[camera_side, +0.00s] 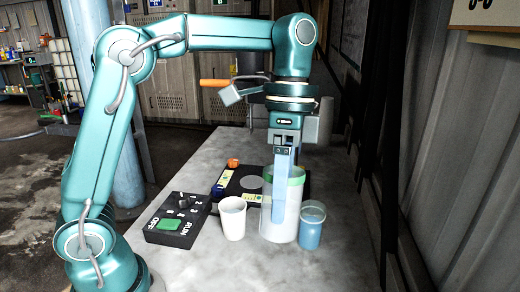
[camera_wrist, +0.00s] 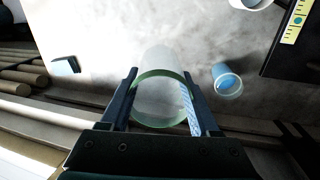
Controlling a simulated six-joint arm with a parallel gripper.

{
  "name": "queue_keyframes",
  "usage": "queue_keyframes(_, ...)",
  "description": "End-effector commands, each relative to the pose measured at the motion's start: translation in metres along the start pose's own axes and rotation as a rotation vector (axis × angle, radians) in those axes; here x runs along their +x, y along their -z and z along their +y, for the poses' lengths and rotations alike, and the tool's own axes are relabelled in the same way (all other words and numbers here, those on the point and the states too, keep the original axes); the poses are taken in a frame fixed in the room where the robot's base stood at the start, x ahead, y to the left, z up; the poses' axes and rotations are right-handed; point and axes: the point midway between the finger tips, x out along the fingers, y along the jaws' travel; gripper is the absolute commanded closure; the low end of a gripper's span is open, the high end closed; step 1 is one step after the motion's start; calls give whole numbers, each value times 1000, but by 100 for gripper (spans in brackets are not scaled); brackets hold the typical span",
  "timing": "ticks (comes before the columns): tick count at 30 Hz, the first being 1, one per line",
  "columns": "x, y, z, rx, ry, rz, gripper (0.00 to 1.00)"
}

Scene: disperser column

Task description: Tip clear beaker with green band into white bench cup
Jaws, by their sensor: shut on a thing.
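The clear beaker with the green band (camera_side: 268,215) stands upright at the right of the bench, its base on or close to the surface; I cannot tell which. My gripper (camera_side: 280,215) comes down from above and is shut on the beaker's wall. In the wrist view the beaker (camera_wrist: 158,95) sits between both fingers of my gripper (camera_wrist: 161,85). One long pale-blue finger covers part of the beaker in the side view. The white bench cup (camera_side: 232,218) stands upright just left of the beaker. Its edge shows at the top of the wrist view (camera_wrist: 250,3).
A cup with blue contents (camera_side: 312,226) stands close to the beaker's right. A black control box with a green button (camera_side: 178,220) is left of the white cup. A dark plate with a grey disc (camera_side: 250,182) lies behind the cups. A corrugated wall borders the right.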

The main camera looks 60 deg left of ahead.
Motion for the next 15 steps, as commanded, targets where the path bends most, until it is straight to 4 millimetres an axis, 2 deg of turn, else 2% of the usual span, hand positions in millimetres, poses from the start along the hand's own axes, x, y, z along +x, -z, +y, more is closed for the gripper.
queue_keyframes(6,-20,13,-36,277,135,-30,100)
queue_keyframes(15,-36,20,-56,456,198,-35,100)
